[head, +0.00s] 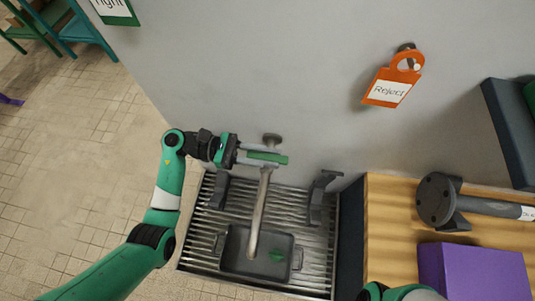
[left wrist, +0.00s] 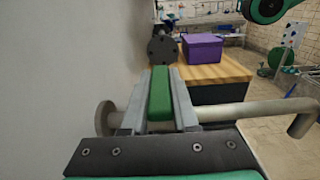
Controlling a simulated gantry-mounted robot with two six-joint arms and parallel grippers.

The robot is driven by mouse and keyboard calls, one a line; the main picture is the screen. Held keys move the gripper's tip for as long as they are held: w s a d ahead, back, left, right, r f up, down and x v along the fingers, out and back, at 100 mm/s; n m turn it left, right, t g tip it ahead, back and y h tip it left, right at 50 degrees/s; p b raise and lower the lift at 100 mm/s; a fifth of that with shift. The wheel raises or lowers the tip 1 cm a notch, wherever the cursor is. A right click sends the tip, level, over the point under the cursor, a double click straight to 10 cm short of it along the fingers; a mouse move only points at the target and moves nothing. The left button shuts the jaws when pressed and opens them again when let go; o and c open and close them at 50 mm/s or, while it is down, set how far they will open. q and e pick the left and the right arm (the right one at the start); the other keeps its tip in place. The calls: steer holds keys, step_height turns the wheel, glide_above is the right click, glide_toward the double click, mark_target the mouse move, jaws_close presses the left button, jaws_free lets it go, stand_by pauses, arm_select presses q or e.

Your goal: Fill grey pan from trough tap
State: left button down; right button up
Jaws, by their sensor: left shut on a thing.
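The trough tap (head: 261,205) is a pale metal pipe that comes out of the wall; its spout end shows over the grey pan. Its green lever (head: 284,160) lies across the pipe. My left gripper (head: 262,155) is shut on this lever, and the left wrist view shows the green lever (left wrist: 160,95) between the two fingers, above the pipe (left wrist: 240,113). The grey pan (head: 231,263) is square with side handles and sits upright on the slatted trough (head: 313,248). A green patch shows inside the pan. I cannot make out any water stream. My right gripper is out of view.
Two dark grey brackets (head: 322,197) stand at the trough's back. To the right is a wooden counter (head: 390,235) with a purple box (head: 473,272) and a dark round-ended tool (head: 437,199). An orange "Reject" tag (head: 394,82) hangs on the wall. Tiled floor lies open at left.

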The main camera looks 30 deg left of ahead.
arm_select(q)
steer(key=n+t+y+p, duration=0.1)
steer(key=t, duration=0.1)
steer(key=n+t+p, duration=0.1)
steer(key=shift+s+d+r+n+t+y, duration=0.1)
steer(key=shift+n+t+y, duration=0.2)
steer(key=shift+t+y, duration=0.1)
steer(key=shift+n+t+y, duration=0.3)
steer(key=shift+n+t, duration=0.1)
steer(key=shift+t, duration=0.1)
steer(key=shift+n+t+y, duration=0.3)
steer(key=shift+t, duration=0.1)
steer(key=c, duration=0.7)
jaws_free()
